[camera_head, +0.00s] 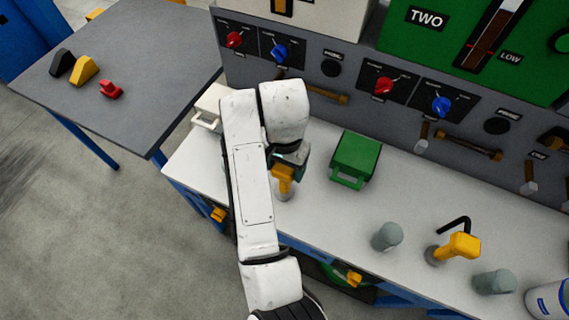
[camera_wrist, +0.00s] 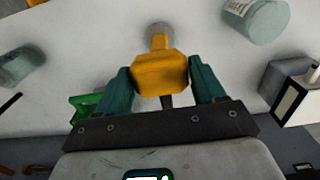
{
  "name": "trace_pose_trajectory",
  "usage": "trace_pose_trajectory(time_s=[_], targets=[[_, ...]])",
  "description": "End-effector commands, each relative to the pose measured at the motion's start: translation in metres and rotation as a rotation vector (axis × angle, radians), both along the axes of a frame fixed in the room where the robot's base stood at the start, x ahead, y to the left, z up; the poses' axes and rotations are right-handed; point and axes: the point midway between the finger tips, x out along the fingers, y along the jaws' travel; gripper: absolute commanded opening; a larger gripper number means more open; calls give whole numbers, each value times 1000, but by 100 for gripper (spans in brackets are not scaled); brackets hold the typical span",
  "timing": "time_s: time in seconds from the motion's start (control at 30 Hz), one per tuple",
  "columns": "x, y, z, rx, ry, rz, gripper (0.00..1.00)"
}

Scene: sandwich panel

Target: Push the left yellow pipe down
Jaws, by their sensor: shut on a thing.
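The left yellow pipe (camera_head: 283,182) stands on the white bench top (camera_head: 330,208) and is partly covered by my arm in the head view. Its blocky yellow head (camera_wrist: 160,66) shows in the wrist view above a round grey base (camera_wrist: 158,32). My gripper (camera_wrist: 163,80) has its two teal fingers on either side of the yellow head and is shut on it. In the head view, my gripper (camera_head: 290,162) is mostly behind my white arm. A second yellow pipe (camera_head: 460,246), with a black bent rod behind it, stands farther right on the bench.
A green case (camera_head: 355,159) stands right of my gripper. A grey panel (camera_head: 340,95) with red and blue knobs rises behind. A side table (camera_head: 135,60) at left holds black, yellow and red pieces.

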Motion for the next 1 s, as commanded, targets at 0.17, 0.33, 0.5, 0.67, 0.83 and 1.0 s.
trace_pose_trajectory(time_s=[0.17, 0.33, 0.5, 0.67, 0.83, 1.0], targets=[[0, 0, 0, 0, 0, 0, 14], [0, -1, -16, -3, 0, 1, 14], [0, -1, -59, -3, 2, 1, 14], [0, 0, -85, -2, 2, 1, 14], [0, 0, -91, 1, 1, 0, 13], [0, 0, -91, 1, 2, 0, 14]])
